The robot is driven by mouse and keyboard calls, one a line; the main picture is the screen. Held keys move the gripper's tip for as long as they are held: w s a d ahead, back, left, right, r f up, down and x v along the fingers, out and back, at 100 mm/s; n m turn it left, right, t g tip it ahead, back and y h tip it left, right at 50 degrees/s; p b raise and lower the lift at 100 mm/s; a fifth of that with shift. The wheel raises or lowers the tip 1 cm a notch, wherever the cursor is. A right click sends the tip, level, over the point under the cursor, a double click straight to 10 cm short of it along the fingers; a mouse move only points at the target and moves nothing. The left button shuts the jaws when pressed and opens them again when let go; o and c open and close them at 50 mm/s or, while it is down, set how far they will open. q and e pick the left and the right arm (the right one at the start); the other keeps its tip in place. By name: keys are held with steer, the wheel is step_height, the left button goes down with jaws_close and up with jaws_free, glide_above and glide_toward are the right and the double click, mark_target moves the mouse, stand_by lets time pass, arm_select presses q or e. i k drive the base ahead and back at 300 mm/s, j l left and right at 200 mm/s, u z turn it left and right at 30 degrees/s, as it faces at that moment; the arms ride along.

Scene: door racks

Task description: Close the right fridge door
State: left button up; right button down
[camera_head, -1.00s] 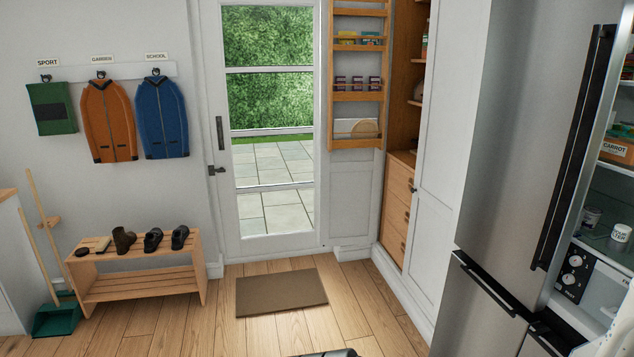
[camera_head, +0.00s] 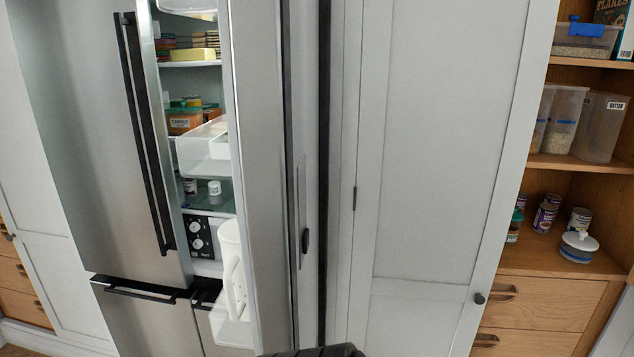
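The fridge stands in the left half of the head view. Its left door (camera_head: 85,130) is shut and has a long black vertical handle. Its right door (camera_head: 258,170) stands open and is seen nearly edge-on, swung out toward me. White bins (camera_head: 205,150) and a white jug (camera_head: 230,270) sit on its inner side. Through the gap I see shelves with boxes, a labelled carrot box (camera_head: 184,121) and a control panel (camera_head: 198,238).
Further right are open wooden pantry shelves (camera_head: 575,165) with containers and cans above drawers (camera_head: 535,310). Freezer drawers (camera_head: 140,320) below the fridge are shut. Wooden cabinet drawers show at the far left.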

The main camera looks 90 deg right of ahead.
mark_target(275, 54)
steer(key=z, duration=2.7)
